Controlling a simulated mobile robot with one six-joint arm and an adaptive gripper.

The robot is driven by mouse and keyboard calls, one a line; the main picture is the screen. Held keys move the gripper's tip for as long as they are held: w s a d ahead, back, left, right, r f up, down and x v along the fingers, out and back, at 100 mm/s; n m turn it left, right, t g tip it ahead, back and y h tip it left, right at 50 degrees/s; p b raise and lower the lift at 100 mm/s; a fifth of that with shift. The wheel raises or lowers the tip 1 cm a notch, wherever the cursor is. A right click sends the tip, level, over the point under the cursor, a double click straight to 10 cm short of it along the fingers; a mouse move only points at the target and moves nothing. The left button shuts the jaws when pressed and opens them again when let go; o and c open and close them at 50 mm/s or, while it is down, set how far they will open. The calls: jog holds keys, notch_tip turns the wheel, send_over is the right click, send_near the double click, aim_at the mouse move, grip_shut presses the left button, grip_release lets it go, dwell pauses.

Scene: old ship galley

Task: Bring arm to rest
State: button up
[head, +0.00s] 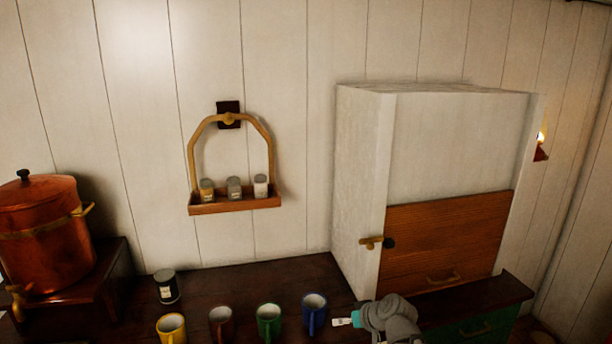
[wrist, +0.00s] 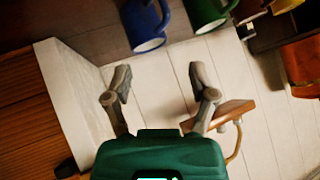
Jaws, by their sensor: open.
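My gripper (wrist: 158,72) shows in the wrist view with its two grey fingers spread wide. It is open, and only the white plank wall shows between the fingers. The green gripper body fills the bottom of that view. In the head view, a grey part of my arm with a teal band is at the bottom edge, right of the blue mug (head: 314,312) and in front of the white cabinet (head: 362,190). The gripper's fingers cannot be made out there.
Yellow (head: 171,328), brown (head: 221,325) and green (head: 269,322) mugs line the dark counter (head: 285,277). A dark jar (head: 166,286) and copper urn (head: 50,235) stand left. A wall rack (head: 235,203) holds three small jars. Open air lies before the wall.

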jog(key=s+d+f+m+g+h, duration=0.2)
jog(key=s+d+f+g+h, duration=0.1)
jog(key=s, duration=0.2)
jog(key=s+d+f+m+g+h, duration=0.2)
jog(key=s+d+f+g+h, duration=0.1)
jog(key=s, duration=0.3)
jog(key=shift+g+h, duration=0.3)
jog(key=shift+g, duration=0.2)
